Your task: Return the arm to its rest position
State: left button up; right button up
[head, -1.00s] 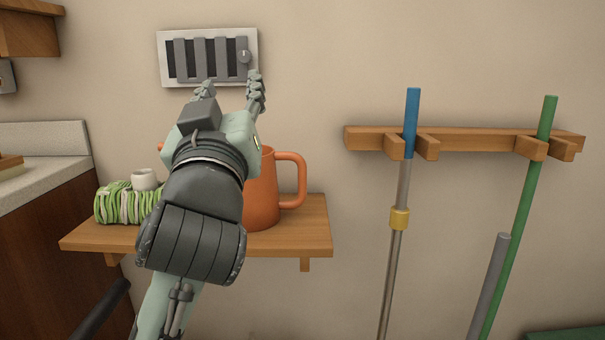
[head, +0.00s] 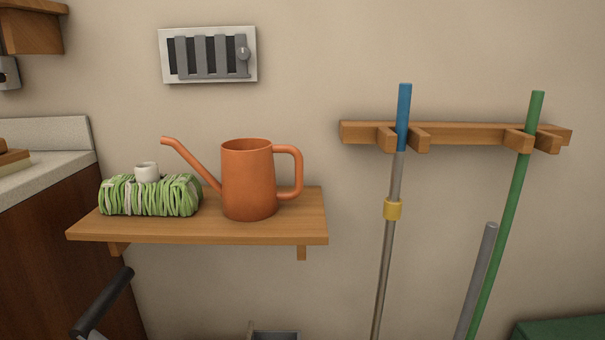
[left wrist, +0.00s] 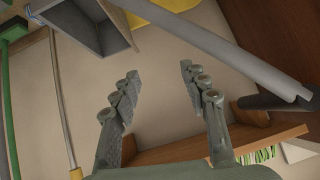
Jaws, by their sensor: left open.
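My left gripper (left wrist: 158,75) shows only in the left wrist view. Its two segmented fingers are spread wide apart, with bare wall and nothing held between them. No arm or gripper of mine shows in the head view, and my right gripper is in neither current view.
A dark handle (head: 105,300) stands below left. Blue-topped (head: 403,120) and green (head: 515,190) poles hang right. The vent (head: 208,55) is unobstructed.

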pick_arm(q)
jog(key=s+a+f+g+p, duration=0.2)
jog(key=s+f, duration=0.4)
jog(key=f, duration=0.4)
jog(key=s+a+f+g+p, duration=0.3)
jog(key=s+a+f+g, duration=0.1)
jog(key=s+f, duration=0.3)
notch_tip(320, 180, down, 3)
jog(key=shift+r+m+g, duration=0.1)
jog(key=shift+m+g, duration=0.3)
jog(key=shift+g, duration=0.1)
pick_arm(e)
jog(key=s+d+f+g, duration=0.2)
jog(key=d+f+g, duration=0.1)
jog(key=f, duration=0.8)
jog(key=shift+s, duration=0.35)
